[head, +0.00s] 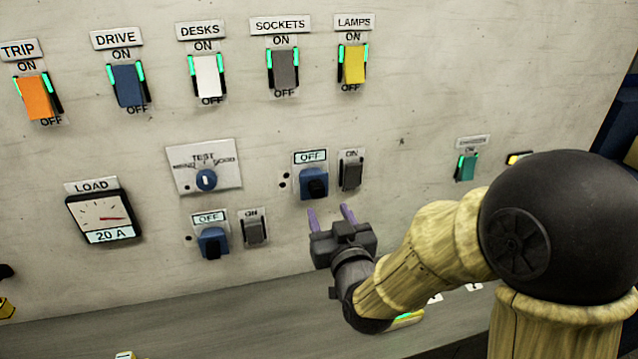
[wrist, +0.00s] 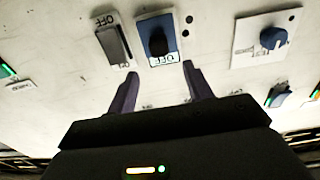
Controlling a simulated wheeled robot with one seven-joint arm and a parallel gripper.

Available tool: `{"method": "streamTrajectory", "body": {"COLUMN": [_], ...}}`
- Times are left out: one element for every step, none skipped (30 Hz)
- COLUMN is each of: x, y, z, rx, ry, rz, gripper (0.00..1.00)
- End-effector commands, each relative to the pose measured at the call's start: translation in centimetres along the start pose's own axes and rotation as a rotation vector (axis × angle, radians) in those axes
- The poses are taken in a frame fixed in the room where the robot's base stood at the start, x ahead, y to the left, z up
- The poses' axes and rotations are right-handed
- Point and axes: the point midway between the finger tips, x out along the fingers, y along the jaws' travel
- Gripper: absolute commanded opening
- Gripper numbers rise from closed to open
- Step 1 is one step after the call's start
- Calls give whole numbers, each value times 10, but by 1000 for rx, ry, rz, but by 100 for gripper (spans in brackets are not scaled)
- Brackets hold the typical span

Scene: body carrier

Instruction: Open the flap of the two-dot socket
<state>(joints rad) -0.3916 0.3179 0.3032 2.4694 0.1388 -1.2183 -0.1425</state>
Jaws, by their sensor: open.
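The two-dot socket (head: 314,184) is a blue block with a dark front, under a lit OFF label, with two black dots on its left. Its flap appears to be down over the front; small details are unclear. In the wrist view the same socket (wrist: 158,42) shows upside down, beyond the fingertips and roughly between them. My gripper (head: 329,211) is open and empty, just below the socket in the head view. Its two purple fingers (wrist: 160,72) point toward the panel. I cannot tell the exact gap to the panel.
A grey ON/OFF rocker (head: 351,175) sits right of the socket. The one-dot socket (head: 213,242) and its rocker (head: 255,232) are lower left. A TEST knob (head: 206,180) and a LOAD meter (head: 104,217) are further left. Several labelled switches line the top.

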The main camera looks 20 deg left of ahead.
Motion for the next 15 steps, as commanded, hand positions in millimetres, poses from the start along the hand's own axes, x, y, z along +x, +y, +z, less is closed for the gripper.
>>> {"method": "streamTrajectory", "body": {"x": [10, 15, 21, 26, 31, 38, 43, 48, 55, 60, 64, 70, 74, 77, 80], "y": [0, 0, 0, 0, 0, 0, 0, 0, 0, 0, 0, 0, 0, 0, 0], "z": [-2, -2, -2, -2, -2, -2, -3, -3, -2, -2, -2, -2, -2, -2, -2], "rx": [1, 2, 2, 1, 1, 1, 1, 0, 0, 1, 1, 1, 1, 1, 1], "ry": [-1, -2, -1, -2, -1, -1, 0, 0, -1, -1, -1, 0, 0, -1, 0], "rz": [0, 0, 0, 0, 0, 0, 0, 0, 0, 0, 0, 0, 0, 0, 0], "gripper": [51, 51, 51, 51, 51, 51, 51, 51, 51, 51, 51, 51, 51, 51, 51]}}
